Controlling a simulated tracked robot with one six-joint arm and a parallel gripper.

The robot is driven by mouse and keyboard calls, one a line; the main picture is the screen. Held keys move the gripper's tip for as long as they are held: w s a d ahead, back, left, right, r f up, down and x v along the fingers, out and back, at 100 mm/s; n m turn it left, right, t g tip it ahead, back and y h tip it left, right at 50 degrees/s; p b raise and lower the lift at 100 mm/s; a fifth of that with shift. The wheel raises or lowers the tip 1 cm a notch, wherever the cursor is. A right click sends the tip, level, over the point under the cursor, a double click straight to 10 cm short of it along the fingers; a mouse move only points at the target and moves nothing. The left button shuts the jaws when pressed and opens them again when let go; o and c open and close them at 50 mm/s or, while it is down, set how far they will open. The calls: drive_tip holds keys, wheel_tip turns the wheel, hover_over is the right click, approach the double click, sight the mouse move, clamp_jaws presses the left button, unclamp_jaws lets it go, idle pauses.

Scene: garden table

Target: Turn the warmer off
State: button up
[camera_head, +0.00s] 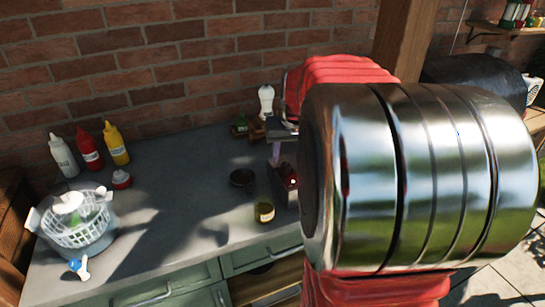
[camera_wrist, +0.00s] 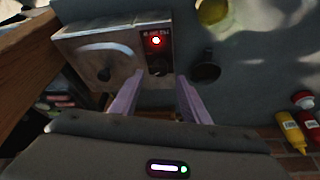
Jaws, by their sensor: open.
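The warmer (camera_wrist: 80,48) is a worn metal box on the counter, upper left of centre in the wrist view. Its dark panel carries a glowing red lamp (camera_wrist: 155,41), with a dark knob (camera_wrist: 158,66) below it. A round dark part (camera_wrist: 104,74) sits on its pale top. My gripper (camera_wrist: 160,80) is open and empty, its two purple fingers either side of the dark knob. I cannot tell whether they touch it. In the head view the warmer (camera_head: 289,190) is mostly hidden behind my arm; one purple finger shows above it.
A dark cup (camera_head: 243,178) and a yellow-lidded jar (camera_head: 264,213) stand left of the warmer. Bottles (camera_head: 90,148) stand by the brick wall. A white basket (camera_head: 77,222) is at far left. The counter (camera_head: 165,205) between is mostly clear.

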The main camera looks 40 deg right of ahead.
sight(285, 164)
drive_tip(key=shift+x, duration=2.3)
drive_tip(key=shift+c, duration=0.5)
drive_tip(key=c, duration=0.9)
